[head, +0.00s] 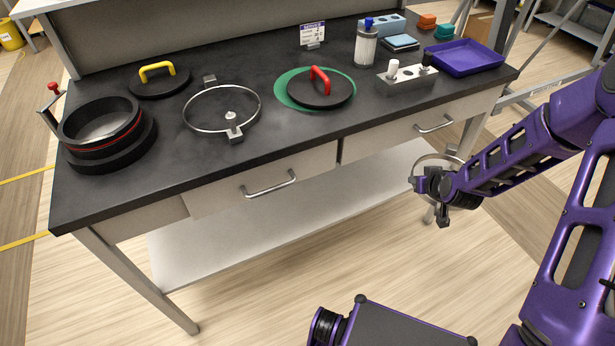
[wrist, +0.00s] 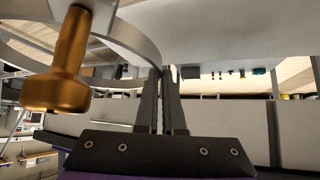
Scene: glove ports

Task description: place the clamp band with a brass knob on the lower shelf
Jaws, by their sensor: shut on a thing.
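My gripper (head: 428,184) is at the right end of the workbench, in front of it and below the top. It is shut on the clamp band with a brass knob (head: 433,156), whose thin metal ring shows behind and above the jaws. In the wrist view the fingers (wrist: 167,85) close on the grey band (wrist: 148,48), and the brass knob (wrist: 70,62) is large at the left. The lower shelf (head: 265,230) is a bare pale board under the drawers. The held band overlaps the shelf's right end in the head view; I see no clear contact.
On the black bench top are another clamp band with a silvery knob (head: 187,118), a black port ring (head: 83,158), lids with yellow (head: 157,68) and red (head: 321,78) handles, and a purple tray (head: 465,57). Drawer handles (head: 269,185) project above the shelf. A bench leg (head: 140,277) stands front left.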

